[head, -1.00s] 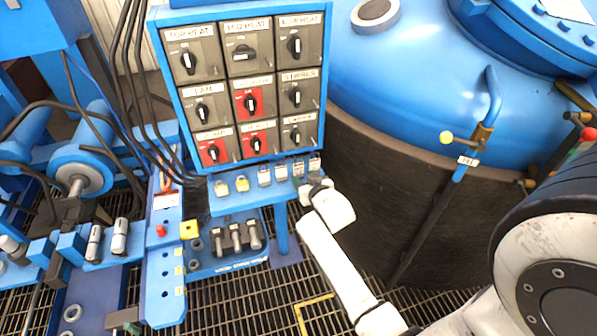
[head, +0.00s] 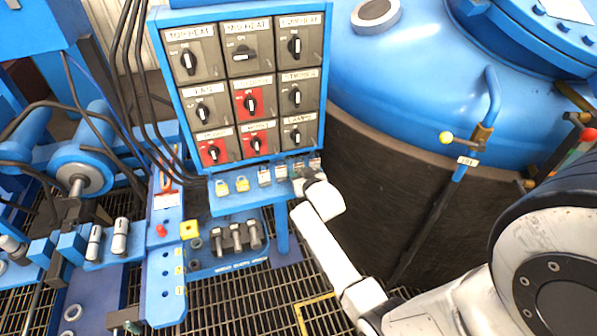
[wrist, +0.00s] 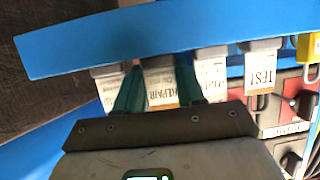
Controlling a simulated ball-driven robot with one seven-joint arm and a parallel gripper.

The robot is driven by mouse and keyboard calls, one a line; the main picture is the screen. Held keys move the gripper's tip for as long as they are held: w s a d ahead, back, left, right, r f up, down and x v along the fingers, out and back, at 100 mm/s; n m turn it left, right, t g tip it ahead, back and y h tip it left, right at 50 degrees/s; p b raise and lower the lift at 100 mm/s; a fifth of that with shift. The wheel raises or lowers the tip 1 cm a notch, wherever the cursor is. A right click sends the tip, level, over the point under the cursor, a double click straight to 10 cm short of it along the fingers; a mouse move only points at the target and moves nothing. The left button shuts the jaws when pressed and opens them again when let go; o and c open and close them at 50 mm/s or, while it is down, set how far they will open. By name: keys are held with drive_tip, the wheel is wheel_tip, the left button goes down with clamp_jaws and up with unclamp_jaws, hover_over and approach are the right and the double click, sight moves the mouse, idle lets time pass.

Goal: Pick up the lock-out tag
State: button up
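Several white lettered tags with grey tops hang in a row from the blue ledge below the switch panel; one in the head view (head: 264,177) is clear of my gripper. In the wrist view the tag reading REPAIR (wrist: 161,92) hangs between the two green fingers of my gripper (wrist: 158,88). One finger stands on each side of it, apart enough to leave the tag's face visible; firm contact does not show. A tag reading TEST (wrist: 260,75) hangs to the right. In the head view my gripper (head: 301,183) is at the row's right part, its fingers mostly hidden.
Two yellow padlocks (head: 242,184) sit at the left of the blue ledge (head: 228,204). The switch panel (head: 245,85) rises just above. The large blue-topped furnace (head: 420,70) stands to the right. A lower blue rack with grey cylindrical parts (head: 237,237) lies below the ledge.

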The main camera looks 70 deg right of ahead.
sight(299, 165)
drive_tip(key=c, duration=0.5)
drive_tip(key=shift+o, duration=0.2)
drive_tip(key=shift+r, duration=0.1)
drive_tip(key=shift+r, duration=0.25)
drive_tip(key=r, duration=0.2)
drive_tip(key=shift+s+a+r, duration=0.1)
drive_tip(key=shift+a+r, duration=0.1)
drive_tip(key=shift+r, duration=0.2)
drive_tip(key=w+r+v, duration=0.2)
drive_tip(key=r+v, duration=0.1)
drive_tip(key=v, duration=1.3)
